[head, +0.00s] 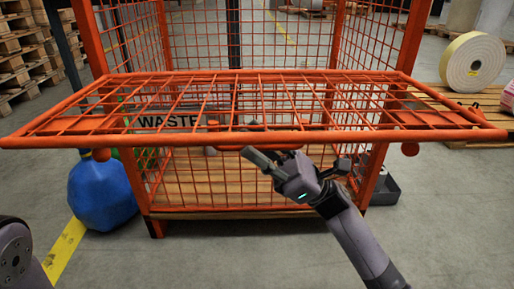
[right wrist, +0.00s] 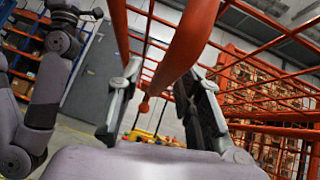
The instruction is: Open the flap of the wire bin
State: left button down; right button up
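The orange wire bin (head: 160,200) stands ahead with a wooden floor (head: 230,198). Its mesh flap (head: 70,122) sticks out about level toward me from the bin's front. A WASTE sign (head: 180,122) shows through the flap's mesh. My right gripper (head: 302,168) is just below the flap's front edge, near an orange handle bar (head: 255,140). In the right wrist view its fingers (right wrist: 163,105) are spread on either side of an orange bar (right wrist: 190,45); contact is unclear. My left gripper (right wrist: 90,12) appears small at the upper left there; its fingers are unclear.
A blue sack (head: 100,195) sits on the floor left of the bin. Pallets (head: 25,50) stack at far left. Floor in front is clear.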

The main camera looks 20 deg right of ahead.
jog(key=shift+c, duration=0.5)
grip_shut()
jog(key=shift+r, duration=0.1)
dwell(0.3)
